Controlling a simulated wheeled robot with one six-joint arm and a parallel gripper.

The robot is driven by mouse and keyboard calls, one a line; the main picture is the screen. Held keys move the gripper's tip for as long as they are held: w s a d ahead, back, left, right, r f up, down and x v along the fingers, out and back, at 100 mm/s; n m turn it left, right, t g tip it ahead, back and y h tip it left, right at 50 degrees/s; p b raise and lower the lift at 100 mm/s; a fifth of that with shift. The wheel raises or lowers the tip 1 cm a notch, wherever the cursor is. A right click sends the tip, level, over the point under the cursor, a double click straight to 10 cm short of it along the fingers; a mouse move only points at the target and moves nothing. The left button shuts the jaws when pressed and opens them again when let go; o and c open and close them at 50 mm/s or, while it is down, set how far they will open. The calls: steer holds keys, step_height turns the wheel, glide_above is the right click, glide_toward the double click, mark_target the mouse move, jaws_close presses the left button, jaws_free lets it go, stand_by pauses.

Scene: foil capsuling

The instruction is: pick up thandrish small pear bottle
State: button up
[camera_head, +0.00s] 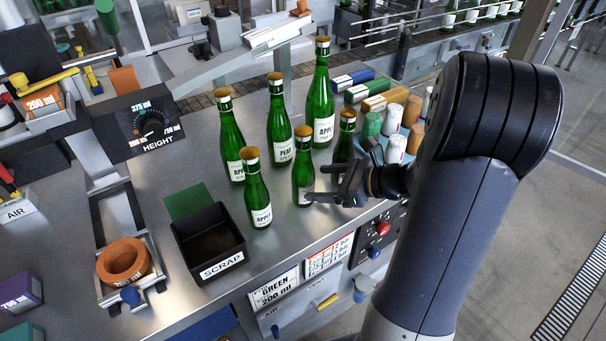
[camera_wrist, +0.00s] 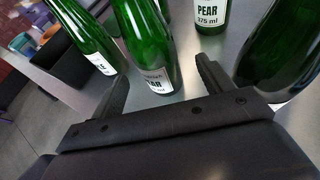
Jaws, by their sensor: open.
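A small green bottle with a gold cap (camera_head: 302,161) stands upright on the steel bench, just left of my gripper. In the wrist view it appears as the green bottle (camera_wrist: 146,40) in front of and between my fingers, its label reading "...AR" with blurred small print. My gripper (camera_head: 318,184) is open, low over the bench, its fingers reaching toward this bottle without a clear grip on it. The brand name is too blurred to read. Another small bottle (camera_head: 346,135) stands behind my gripper, its lower part partly hidden.
A small apple bottle (camera_head: 257,190) stands to the left. Taller bottles stand behind: a pear bottle (camera_head: 280,122), an apple bottle (camera_head: 321,98) and one more (camera_head: 231,130). A black scrap bin (camera_head: 188,247) is at left. Capsule stacks (camera_head: 389,119) crowd the right.

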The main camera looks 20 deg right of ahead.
mark_target(314, 180)
steer(key=w+a, duration=0.1)
steer(key=w+a+p, duration=0.1)
steer(key=a, duration=0.1)
steer(key=shift+a+f, duration=0.2)
steer(key=shift+a, duration=0.05)
steer(key=shift+w+a+f, duration=0.3)
steer(key=shift+w+a, duration=0.1)
steer(key=shift+w, duration=0.1)
steer(key=c, duration=1.4)
